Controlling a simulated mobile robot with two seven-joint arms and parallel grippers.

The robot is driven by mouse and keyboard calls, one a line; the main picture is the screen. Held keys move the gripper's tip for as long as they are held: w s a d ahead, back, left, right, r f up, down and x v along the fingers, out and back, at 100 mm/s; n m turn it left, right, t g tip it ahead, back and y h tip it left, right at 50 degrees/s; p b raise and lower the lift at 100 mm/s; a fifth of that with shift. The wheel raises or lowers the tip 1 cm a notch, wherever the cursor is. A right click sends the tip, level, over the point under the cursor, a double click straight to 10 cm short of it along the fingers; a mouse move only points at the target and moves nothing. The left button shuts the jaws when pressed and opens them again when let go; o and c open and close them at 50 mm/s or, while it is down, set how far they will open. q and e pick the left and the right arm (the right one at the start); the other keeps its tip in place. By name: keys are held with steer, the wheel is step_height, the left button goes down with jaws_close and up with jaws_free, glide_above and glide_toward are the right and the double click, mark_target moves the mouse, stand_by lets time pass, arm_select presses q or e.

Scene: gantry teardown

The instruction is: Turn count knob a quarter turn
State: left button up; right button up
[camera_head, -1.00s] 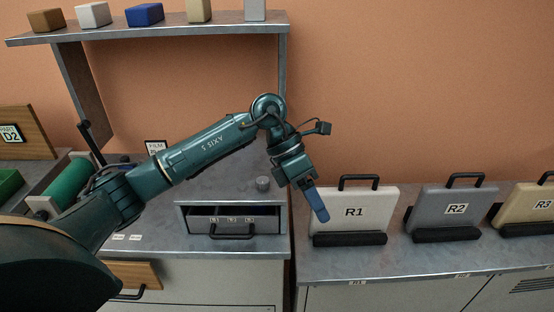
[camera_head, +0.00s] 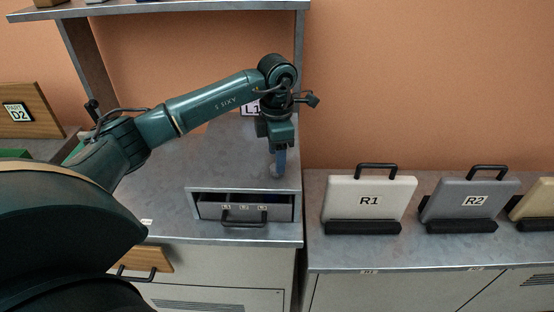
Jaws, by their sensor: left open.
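The count knob (camera_head: 272,171) is a small grey round knob on top of the metal drawer unit, towards its right end. My left gripper (camera_head: 279,172) points straight down at the knob, its blue fingers overlapping it in the head view. The fingers hide part of the knob. The jaws are open, but I cannot tell whether they touch the knob or stand around it. My right gripper is not in view.
Below the knob is a partly open drawer (camera_head: 243,213) with small labels and a black handle. Panels R1 (camera_head: 369,201) and R2 (camera_head: 471,202) stand in black holders on the right counter (camera_head: 400,252). A shelf post rises behind my left wrist.

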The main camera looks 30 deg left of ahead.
arm_select(q)
step_height(320, 180, down, 2)
steer(key=shift+f, duration=0.5)
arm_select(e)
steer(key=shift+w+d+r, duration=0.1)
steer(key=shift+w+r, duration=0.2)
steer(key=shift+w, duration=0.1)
arm_select(q)
steer(key=c, duration=1)
steer(key=shift+o, duration=0.2)
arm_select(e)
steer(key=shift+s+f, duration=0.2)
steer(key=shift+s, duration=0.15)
